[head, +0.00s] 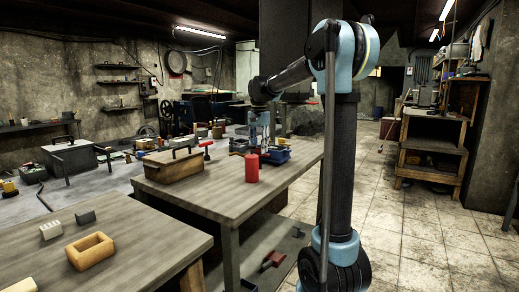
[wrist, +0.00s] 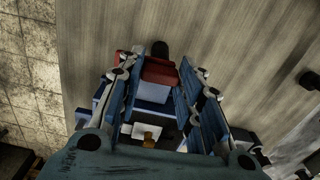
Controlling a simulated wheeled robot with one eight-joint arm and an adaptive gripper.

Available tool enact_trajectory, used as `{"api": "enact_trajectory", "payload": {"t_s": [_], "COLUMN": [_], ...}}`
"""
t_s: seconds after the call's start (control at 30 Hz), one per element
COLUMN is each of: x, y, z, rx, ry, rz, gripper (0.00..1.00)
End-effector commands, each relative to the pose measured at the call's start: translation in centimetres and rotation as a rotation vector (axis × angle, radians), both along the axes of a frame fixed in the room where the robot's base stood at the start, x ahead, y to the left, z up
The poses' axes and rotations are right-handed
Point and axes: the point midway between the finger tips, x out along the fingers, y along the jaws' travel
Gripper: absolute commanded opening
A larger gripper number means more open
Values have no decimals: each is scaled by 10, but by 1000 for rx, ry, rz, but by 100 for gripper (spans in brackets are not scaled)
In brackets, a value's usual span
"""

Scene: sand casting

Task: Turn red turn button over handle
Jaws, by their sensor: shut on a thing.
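A red piece (wrist: 158,72), which looks like the red turn button, sits between my gripper's fingertips in the wrist view. My gripper (wrist: 157,65) is closed on it, with one blue finger on each side. A rounded black part (wrist: 160,48) sticks out beyond the red piece and may be the handle. A blue body shows below the red piece, partly hidden by the fingers. In the head view my gripper (head: 258,143) is low over the middle table, and the red piece is too small there to make out surely.
A wooden box (head: 172,168) with a black handle is to the left on the same table (head: 228,186). A yellow wooden frame (head: 91,252) lies on the front table. The tiled floor at right is clear.

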Motion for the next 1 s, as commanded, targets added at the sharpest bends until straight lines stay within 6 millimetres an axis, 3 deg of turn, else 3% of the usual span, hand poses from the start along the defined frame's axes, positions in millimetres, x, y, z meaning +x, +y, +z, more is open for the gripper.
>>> {"api": "enact_trajectory", "payload": {"t_s": [0.27, 1.0], "x": [0, -1], "y": [-1, 0], "z": [0, 0], "rx": [-2, 0], "ry": [1, 1], "rz": [172, 871], "gripper": [9, 9]}}
